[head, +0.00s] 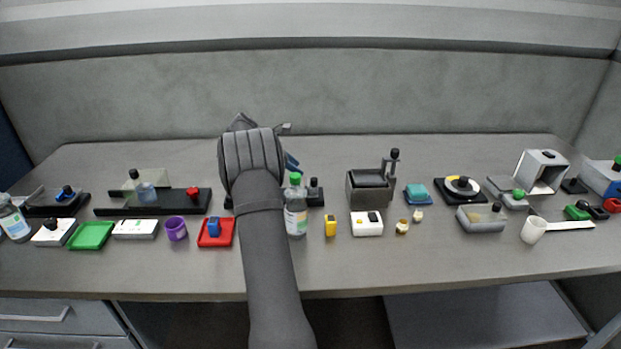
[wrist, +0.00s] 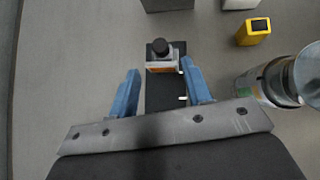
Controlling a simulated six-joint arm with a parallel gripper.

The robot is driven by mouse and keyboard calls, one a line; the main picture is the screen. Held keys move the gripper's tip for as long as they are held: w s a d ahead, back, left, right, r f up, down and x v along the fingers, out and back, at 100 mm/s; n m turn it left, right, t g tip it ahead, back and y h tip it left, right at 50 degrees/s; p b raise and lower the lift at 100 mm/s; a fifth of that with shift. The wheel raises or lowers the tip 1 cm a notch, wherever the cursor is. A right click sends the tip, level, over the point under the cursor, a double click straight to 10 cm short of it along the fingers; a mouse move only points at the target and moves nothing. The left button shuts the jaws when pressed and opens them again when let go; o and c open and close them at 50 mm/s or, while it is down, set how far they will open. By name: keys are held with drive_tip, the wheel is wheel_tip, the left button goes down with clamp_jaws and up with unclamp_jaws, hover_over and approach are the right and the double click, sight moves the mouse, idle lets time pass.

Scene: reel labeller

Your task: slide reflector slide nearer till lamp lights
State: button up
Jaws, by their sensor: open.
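A small block with a black knob, which looks like the reflector slide (wrist: 161,55), sits on a dark rail (wrist: 163,95) in the wrist view. Its near side is orange and white. My gripper (wrist: 159,68) is open, with one blue finger on each side of the rail, close to the block's near side; contact cannot be told. In the head view the black knob (head: 314,183) shows right of my arm, and one blue fingertip of my gripper (head: 291,160) peeks out. My arm hides much of this fixture. I cannot make out a lamp.
A clear bottle with a green cap (head: 296,208) stands close right of my arm, and it also shows in the wrist view (wrist: 270,85). A yellow block (head: 330,226) and a white box (head: 367,223) stand nearby. A red tray (head: 228,240) lies left of my arm.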

sight(313, 179)
drive_tip(key=x, duration=0.8)
drive_tip(key=shift+c, duration=0.5)
